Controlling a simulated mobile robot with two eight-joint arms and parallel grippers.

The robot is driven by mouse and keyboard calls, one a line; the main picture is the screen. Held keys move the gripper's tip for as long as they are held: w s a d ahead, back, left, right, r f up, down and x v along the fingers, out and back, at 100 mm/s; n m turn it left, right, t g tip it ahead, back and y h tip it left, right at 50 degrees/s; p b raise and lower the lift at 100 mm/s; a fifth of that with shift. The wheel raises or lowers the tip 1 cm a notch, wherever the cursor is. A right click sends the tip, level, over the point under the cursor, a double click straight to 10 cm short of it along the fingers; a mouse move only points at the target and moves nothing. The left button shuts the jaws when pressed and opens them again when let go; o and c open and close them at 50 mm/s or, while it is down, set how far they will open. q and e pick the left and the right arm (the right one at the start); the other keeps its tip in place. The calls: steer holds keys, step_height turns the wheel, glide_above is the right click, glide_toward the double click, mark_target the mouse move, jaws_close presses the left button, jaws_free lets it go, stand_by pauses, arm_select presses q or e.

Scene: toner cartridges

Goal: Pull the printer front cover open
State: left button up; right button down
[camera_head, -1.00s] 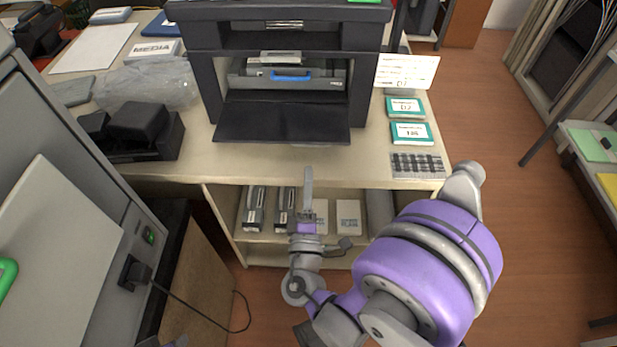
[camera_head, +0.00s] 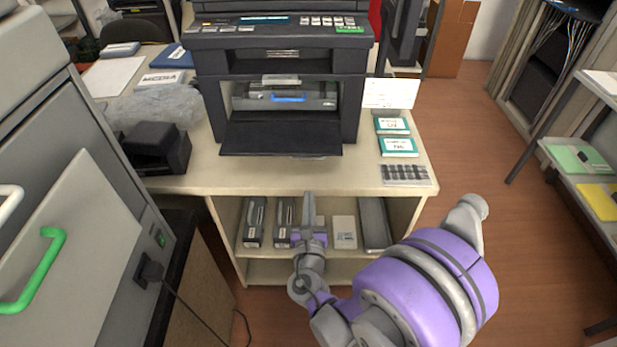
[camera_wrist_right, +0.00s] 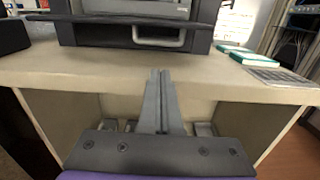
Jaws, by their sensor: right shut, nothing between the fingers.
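The dark grey printer (camera_head: 280,45) stands on the table. Its front cover (camera_head: 281,138) is folded down and open, reaching out toward the table's front edge. Inside the opening is a grey cartridge unit with a blue handle (camera_head: 288,98). In the right wrist view the cover's edge (camera_wrist_right: 90,17) and a light handle loop (camera_wrist_right: 158,38) show at the top. My right gripper (camera_head: 309,196) is shut and empty, in front of the table edge and below the cover, apart from it. Its fingers also show in the right wrist view (camera_wrist_right: 161,74). My left gripper is not in view.
Cartridge boxes (camera_head: 255,222) and a white box (camera_head: 344,232) sit on the shelf under the tabletop. Teal-labelled boxes (camera_head: 398,147) lie right of the printer. A black tray (camera_head: 155,148) stands left of it. A grey cabinet with a green handle (camera_head: 40,270) is close at left.

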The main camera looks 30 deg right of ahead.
mark_target(310, 177)
steer(key=x, duration=1)
steer(key=shift+d, duration=0.15)
steer(key=shift+s+a+r+p, duration=0.15)
steer(key=shift+r+p, duration=0.25)
steer(key=shift+r, duration=0.3)
steer(key=shift+s+a+r+p, duration=0.15)
steer(key=shift+r+p, duration=0.25)
steer(key=shift+r, duration=0.35)
steer(key=shift+d+f, duration=0.1)
